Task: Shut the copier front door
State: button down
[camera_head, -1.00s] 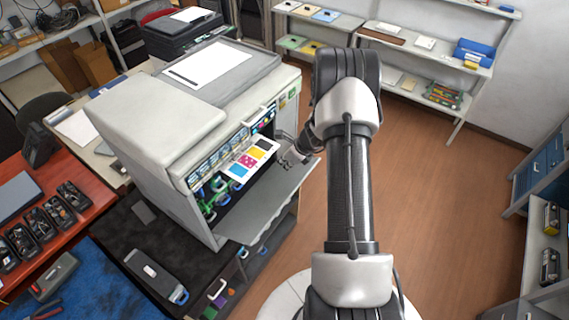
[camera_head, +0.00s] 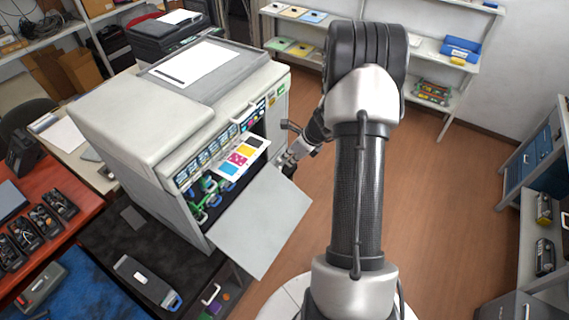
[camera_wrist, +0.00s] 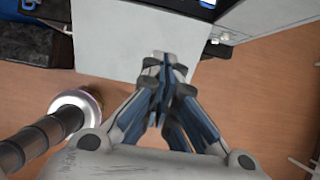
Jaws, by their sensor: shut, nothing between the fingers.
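The copier (camera_head: 170,130) is a large light-grey machine left of centre in the head view. Its front door (camera_head: 258,222) hangs open as a flat grey panel, reaching out from the lower front edge. Inside the opening are green and blue parts and a coloured label panel (camera_head: 243,157).
A dark mat (camera_head: 110,235) with a cartridge (camera_head: 148,283) lies left of the door. A red workbench (camera_head: 75,225) is at the far left. Shelves (camera_head: 420,50) stand at the back, a blue-drawer cabinet (camera_head: 540,155) at right. Brown floor (camera_head: 450,200) is clear.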

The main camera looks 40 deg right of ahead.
jog(key=shift+s+d+r, duration=0.1)
jog(key=shift+s+r, duration=0.1)
jog(key=shift+r, duration=0.3)
